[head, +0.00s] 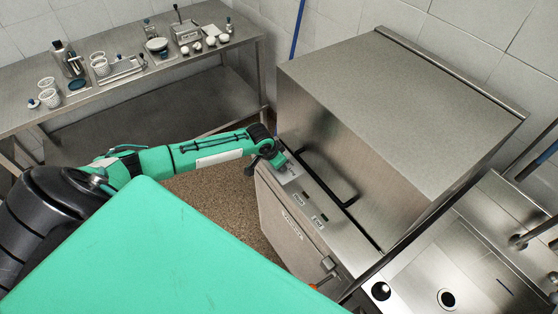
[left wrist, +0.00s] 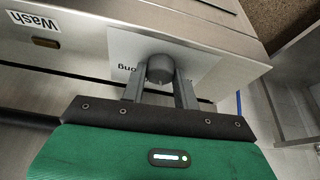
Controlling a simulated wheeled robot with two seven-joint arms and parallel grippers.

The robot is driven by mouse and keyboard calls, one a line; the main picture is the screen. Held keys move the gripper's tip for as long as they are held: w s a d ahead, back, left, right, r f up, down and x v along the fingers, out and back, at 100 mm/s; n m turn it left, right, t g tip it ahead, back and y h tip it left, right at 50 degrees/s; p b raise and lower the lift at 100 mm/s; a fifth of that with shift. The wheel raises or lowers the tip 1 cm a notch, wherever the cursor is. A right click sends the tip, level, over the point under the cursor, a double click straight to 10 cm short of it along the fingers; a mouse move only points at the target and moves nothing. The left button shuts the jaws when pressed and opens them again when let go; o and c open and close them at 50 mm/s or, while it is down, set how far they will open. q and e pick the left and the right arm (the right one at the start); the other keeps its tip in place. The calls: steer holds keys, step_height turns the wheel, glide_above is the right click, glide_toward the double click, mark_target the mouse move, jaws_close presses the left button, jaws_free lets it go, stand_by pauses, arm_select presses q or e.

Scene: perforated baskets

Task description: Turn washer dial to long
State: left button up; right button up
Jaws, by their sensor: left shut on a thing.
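The washer (head: 390,100) is a steel machine with a hood and a dark bar handle (head: 328,178). Its dial (left wrist: 160,68) is a dark round knob on a pale label plate (left wrist: 203,70), where part of the word "Long" shows beside it. My left gripper (head: 270,156) is at the far left end of the washer's front panel. In the left wrist view my left gripper (left wrist: 160,88) has one finger on each side of the dial and is shut on it. The dial's pointer mark cannot be made out. My right gripper is not in view.
A "Wash" label (left wrist: 33,28) and another small label (head: 318,221) sit along the panel. A steel table (head: 130,85) with cups, bottles and baskets stands at the back left. A steel sink (head: 480,265) is at the right. Open floor (head: 215,205) lies left of the washer.

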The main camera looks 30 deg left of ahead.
arm_select(q)
steer(key=m+b, duration=0.1)
steer(key=m, duration=0.1)
steer(key=m+h+b, duration=0.1)
steer(key=shift+w+a+f+m+g, duration=0.1)
steer(key=shift+a+f+m+g, duration=0.05)
steer(key=shift+m+g, duration=0.2)
steer(key=m+b, duration=0.2)
steer(key=m+g+h+b, duration=0.1)
steer(key=m, duration=0.1)
steer(key=shift+w+m+h+b, duration=0.1)
steer(key=shift+m+h+b, duration=0.2)
steer(key=shift+m+b, duration=0.1)
steer(key=m+g+b, duration=0.1)
steer(key=m+b, duration=0.2)
steer(key=shift+w+g, duration=0.1)
steer(key=shift+g, duration=0.15)
steer(key=shift+m+g+h+b, duration=0.15)
steer(key=shift+m+g+b, duration=0.35)
steer(key=shift+m, duration=0.6)
steer(key=shift+m+g+h+b, duration=0.15)
steer(key=shift+m+g+b, duration=0.15)
steer(key=shift+m+b, duration=0.6)
steer(key=shift+m, duration=0.35)
steer(key=o, duration=1)
steer(key=shift+a, duration=0.1)
